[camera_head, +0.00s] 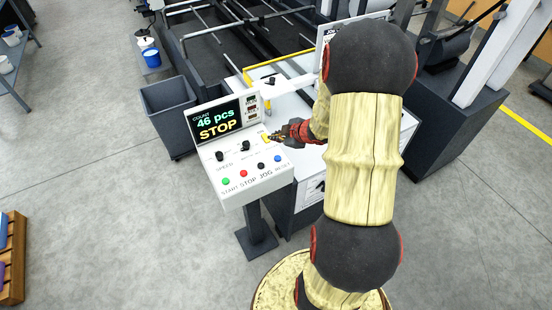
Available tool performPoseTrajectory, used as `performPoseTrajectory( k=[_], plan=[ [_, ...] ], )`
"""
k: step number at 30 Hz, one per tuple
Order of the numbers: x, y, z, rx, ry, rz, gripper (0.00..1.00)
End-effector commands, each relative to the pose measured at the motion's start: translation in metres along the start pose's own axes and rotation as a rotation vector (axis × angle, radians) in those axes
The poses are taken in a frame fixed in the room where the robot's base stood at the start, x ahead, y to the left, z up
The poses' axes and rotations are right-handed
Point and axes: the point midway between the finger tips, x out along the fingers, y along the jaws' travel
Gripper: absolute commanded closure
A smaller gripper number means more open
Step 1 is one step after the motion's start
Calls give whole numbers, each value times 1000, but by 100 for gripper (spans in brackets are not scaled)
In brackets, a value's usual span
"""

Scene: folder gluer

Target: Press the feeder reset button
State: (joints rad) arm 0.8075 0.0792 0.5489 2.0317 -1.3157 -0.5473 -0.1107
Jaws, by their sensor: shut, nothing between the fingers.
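A white control panel (246,189) stands on a dark post. Along its front edge is a row of buttons: green START (226,181), red STOP (243,173), black JOG (261,165) and blue RESET (278,158). The RESET button is at the right end and in plain sight. My gripper (271,138) is shut and empty, over the panel's right rear part, behind the RESET button as seen here. Its fingertips point left. A small yellow patch shows at the fingertips, and I cannot tell whether they touch the panel.
The panel's display (217,121) reads "46 pcs STOP". Two black knobs (245,146) sit on the panel left of my gripper. A grey bin (168,111) stands behind left. The machine fills the back.

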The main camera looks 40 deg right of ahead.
Motion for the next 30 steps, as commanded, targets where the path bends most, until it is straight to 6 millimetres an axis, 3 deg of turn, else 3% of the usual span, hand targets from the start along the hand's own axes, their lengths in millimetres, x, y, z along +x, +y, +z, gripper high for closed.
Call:
performPoseTrajectory(
  k=[14, 30],
  plan=[
    [8, -6, 6, 1, -2, 1, 100],
    [49, -36, 36, 2, -3, 0, 100]
  ],
)
